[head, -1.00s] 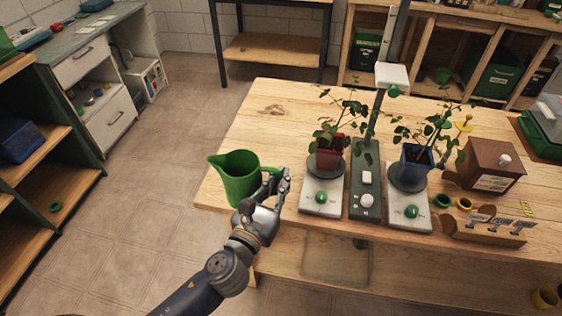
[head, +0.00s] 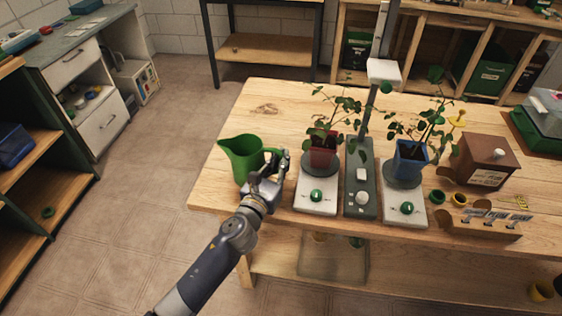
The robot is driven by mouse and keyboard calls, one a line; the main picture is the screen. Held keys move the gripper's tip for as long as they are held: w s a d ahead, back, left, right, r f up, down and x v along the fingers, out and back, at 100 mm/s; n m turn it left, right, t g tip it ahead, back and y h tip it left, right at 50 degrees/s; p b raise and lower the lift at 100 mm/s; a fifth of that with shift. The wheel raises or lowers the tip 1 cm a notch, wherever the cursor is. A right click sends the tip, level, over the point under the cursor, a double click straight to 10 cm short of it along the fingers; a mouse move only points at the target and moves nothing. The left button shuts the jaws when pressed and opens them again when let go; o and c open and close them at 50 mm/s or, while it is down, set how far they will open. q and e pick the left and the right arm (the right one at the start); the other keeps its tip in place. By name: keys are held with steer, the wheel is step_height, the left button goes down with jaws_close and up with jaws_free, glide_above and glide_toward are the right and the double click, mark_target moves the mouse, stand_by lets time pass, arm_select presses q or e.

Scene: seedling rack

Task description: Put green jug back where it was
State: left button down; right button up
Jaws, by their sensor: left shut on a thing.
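The green jug (head: 242,158) is upright at the left end of the wooden table, its spout to the left and its handle to the right. My left gripper (head: 274,172) is shut on the jug's handle, at the jug's right side. The fingers hide part of the handle. I cannot tell whether the jug's base touches the table top. My right gripper is not in view.
Right of my left gripper, a red pot (head: 322,152) and a blue pot (head: 410,158) with seedlings stand on white-based units. A brown box (head: 486,160) and a label holder (head: 483,222) are further right.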

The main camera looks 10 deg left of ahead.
arm_select(q)
steer(key=shift+f, duration=0.15)
steer(key=c, duration=1.7)
jaws_free()
steer(key=shift+r, duration=0.25)
steer(key=shift+s+a+f, duration=0.1)
steer(key=shift+s+f, duration=0.05)
steer(key=shift+s, duration=0.15)
steer(key=b+v, duration=0.1)
steer(key=v, duration=0.9)
steer(key=shift+s, duration=0.2)
steer(key=shift+s+a, duration=0.15)
steer(key=shift+s, duration=0.35)
